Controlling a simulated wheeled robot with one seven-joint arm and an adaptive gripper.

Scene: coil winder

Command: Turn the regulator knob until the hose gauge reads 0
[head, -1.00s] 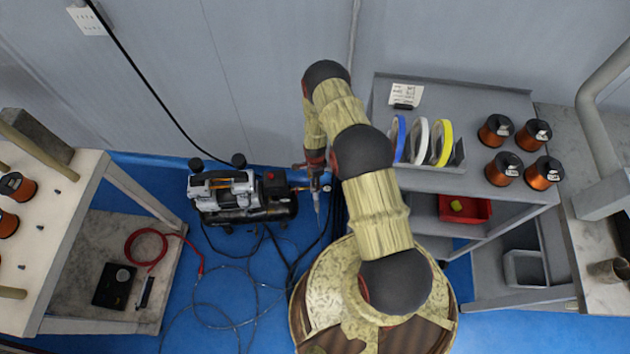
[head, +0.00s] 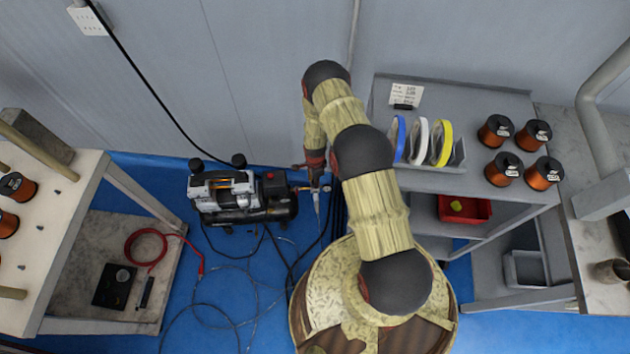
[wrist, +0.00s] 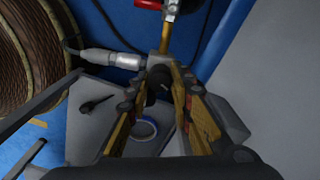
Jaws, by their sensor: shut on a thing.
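The air compressor (head: 235,195) stands on the blue floor at left centre in the head view, with brass and red fittings on its right side. My gripper (head: 316,180) is at the end of these fittings, partly hidden by my arm. In the wrist view my gripper (wrist: 160,78) is shut on a dark rounded part, apparently the regulator knob (wrist: 156,88), just below a brass fitting (wrist: 165,42). A silver hose coupling (wrist: 113,62) runs left from there. I cannot make out the gauge face or its reading.
Thin hoses (head: 225,290) lie on the floor. A grey cart (head: 455,100) with tape rolls and copper spools stands right of my arm. A bench (head: 60,220) is at left. In the wrist view a copper-wound drum (wrist: 30,60) is at left and a blue ring (wrist: 143,130) lies on grey.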

